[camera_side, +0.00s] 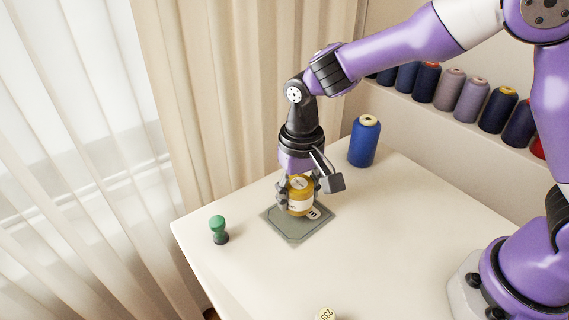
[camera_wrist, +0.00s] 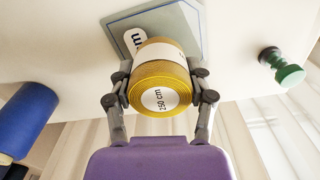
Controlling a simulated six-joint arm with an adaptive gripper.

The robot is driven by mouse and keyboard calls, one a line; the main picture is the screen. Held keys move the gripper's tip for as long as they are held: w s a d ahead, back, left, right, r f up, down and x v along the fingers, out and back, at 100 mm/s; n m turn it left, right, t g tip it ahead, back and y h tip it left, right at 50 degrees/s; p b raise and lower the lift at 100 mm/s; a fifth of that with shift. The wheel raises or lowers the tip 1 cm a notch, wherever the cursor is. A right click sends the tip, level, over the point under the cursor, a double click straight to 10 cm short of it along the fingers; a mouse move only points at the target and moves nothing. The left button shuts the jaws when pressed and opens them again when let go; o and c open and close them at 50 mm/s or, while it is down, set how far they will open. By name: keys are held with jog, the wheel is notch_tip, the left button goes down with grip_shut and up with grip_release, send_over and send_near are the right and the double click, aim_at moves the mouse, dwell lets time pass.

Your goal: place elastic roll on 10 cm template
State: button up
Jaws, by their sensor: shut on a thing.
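The elastic roll (camera_side: 300,196) is yellow-gold with a white paper band. Its end label reads "250 cm" in the wrist view (camera_wrist: 158,82). My gripper (camera_side: 309,190) is shut on it, with a finger on each side; the fingers also show in the wrist view (camera_wrist: 160,88). The grey-green template (camera_side: 298,234) lies flat on the table under and around the roll. I cannot tell whether the roll touches the template.
A green-topped stamp-like object (camera_side: 219,229) stands left of the template. A blue thread cone (camera_side: 364,141) stands at the table's back. A round piece marked "239" (camera_side: 325,314) is at the bottom edge. Several thread cones line a shelf (camera_side: 447,117). The table (camera_side: 400,225) is clear at right.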

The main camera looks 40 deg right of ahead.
jog(key=shift+f, duration=1.05)
jog(key=shift+f, duration=0.15)
jog(key=o, duration=1.1)
